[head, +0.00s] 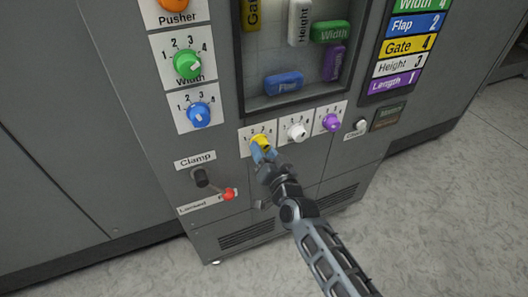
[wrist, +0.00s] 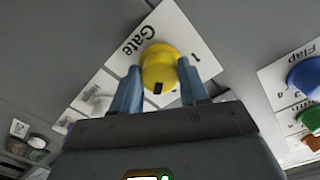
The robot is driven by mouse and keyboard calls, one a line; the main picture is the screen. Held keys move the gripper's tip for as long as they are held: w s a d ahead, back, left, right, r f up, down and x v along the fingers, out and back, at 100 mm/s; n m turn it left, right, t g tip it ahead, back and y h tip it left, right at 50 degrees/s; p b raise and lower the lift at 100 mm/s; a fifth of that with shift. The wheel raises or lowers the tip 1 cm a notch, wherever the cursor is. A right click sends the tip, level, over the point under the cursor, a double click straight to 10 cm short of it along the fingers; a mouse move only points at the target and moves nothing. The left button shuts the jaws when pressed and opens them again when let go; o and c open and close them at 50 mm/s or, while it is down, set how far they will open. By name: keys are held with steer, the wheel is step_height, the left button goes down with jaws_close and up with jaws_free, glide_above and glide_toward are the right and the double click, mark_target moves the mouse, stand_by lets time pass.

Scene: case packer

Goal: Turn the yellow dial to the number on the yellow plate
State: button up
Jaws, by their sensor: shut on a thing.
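The yellow dial (head: 261,141) sits on a white panel on the grey machine's front, left of a white and a purple dial. In the wrist view, the yellow dial (wrist: 160,65) is between the two blue fingers of my gripper (wrist: 160,82), which is shut on it. A black mark shows on the dial's edge facing my gripper. The label reads Gate, with a 1 beside it; the other numbers are mostly hidden by my fingers. In the head view my gripper (head: 262,153) covers part of the dial. The yellow plate (head: 406,46) reads Gate 4.
The white dial (head: 296,132) and purple dial (head: 331,122) are close on the right. A red-tipped clamp lever (head: 228,194) is below left. Green (head: 187,64) and blue (head: 198,114) dials are at upper left. A recessed window (head: 300,99) holding coloured blocks is above.

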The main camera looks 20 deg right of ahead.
steer(key=shift+m, duration=0.5)
steer(key=o, duration=1.1)
steer(key=shift+c, duration=0.2)
steer(key=shift+s, duration=0.15)
steer(key=s, duration=0.7)
steer(key=shift+s+p, duration=0.25)
steer(key=shift+p, duration=0.2)
steer(key=shift+a, duration=0.1)
